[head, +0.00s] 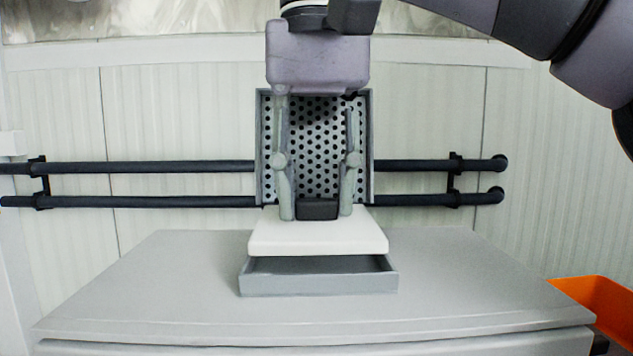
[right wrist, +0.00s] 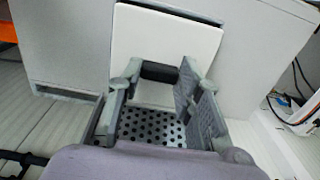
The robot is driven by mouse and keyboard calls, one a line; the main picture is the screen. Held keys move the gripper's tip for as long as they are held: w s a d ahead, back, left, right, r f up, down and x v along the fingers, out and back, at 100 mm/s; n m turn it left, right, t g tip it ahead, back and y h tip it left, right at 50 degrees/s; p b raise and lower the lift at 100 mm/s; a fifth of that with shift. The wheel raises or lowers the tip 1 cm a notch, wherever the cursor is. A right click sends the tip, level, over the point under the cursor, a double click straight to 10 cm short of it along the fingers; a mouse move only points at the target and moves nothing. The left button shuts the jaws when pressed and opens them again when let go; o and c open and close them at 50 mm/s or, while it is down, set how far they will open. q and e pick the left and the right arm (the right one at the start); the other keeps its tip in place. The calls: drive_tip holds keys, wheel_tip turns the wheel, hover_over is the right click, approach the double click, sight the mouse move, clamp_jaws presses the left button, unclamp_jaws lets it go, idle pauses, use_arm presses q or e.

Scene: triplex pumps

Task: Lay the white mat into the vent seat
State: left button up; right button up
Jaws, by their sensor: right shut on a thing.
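The white mat (head: 318,238) is a flat square slab with a black handle block (head: 318,208) on top. My right gripper (head: 317,211) comes down from above, one finger on each side of the handle, and is shut on it. The vent seat (head: 318,284) is a shallow grey open frame on the cabinet top. The mat is above the seat, with a dark gap showing between them at the front. The mat hides the seat's back part. In the right wrist view the mat (right wrist: 165,45) and handle (right wrist: 158,72) also show. My left gripper is not in view.
A perforated grey panel with a raised rim (head: 318,150) stands upright behind the seat. The grey cabinet top (head: 140,280) is clear on both sides. Two dark pipes (head: 180,167) run along the wall behind. An orange bin (head: 590,305) is at the lower right.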

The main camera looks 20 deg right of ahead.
sight(316, 215)
drive_tip(key=shift+p, duration=0.3)
drive_tip(key=shift+f+b, duration=1.05)
drive_tip(key=shift+f, duration=0.35)
drive_tip(key=o, duration=1.2)
drive_tip(key=shift+r, duration=0.1)
